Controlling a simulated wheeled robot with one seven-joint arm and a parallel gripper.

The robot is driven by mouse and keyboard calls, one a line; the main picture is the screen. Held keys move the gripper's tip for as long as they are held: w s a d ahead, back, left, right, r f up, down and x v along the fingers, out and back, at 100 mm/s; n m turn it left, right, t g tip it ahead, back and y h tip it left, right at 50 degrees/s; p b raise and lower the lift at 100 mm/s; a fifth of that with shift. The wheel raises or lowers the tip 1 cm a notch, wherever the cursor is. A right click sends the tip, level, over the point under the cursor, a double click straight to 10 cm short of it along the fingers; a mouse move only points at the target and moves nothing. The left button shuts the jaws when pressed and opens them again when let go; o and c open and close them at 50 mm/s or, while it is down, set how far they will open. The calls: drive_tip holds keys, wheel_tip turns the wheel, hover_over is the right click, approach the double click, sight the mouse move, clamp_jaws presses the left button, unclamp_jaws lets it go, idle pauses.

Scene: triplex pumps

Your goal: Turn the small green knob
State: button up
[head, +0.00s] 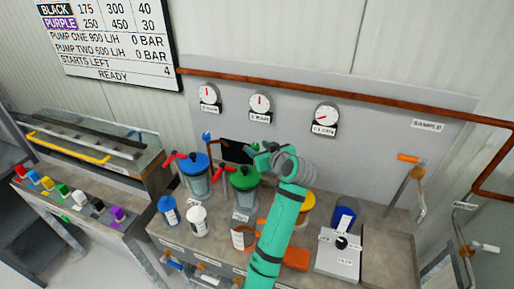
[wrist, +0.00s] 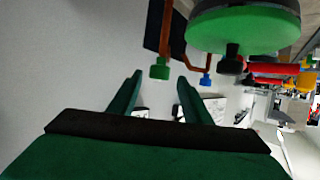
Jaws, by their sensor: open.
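The small green knob (wrist: 160,69) sits on the end of a copper pipe in the wrist view. My gripper (wrist: 160,77) is open, and the knob appears between its two green fingers, near the tips. I see no contact, and the remaining gap is hard to judge. In the head view my gripper (head: 262,156) is beside the dark panel, just above the green-lidded pump (head: 243,178). The small knob is not clearly distinguishable from my gripper there. The pump's large green disc (wrist: 245,30) shows at the upper right of the wrist view.
A small blue knob (wrist: 205,80) on another pipe is just right of the green one. The blue-lidded pump (head: 195,164) stands left of the green pump. Bottles (head: 197,220) stand in front. Gauges (head: 260,104) and a copper pipe (head: 330,88) line the wall.

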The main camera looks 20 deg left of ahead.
drive_tip(key=shift+x, duration=0.75)
drive_tip(key=c, duration=1.1)
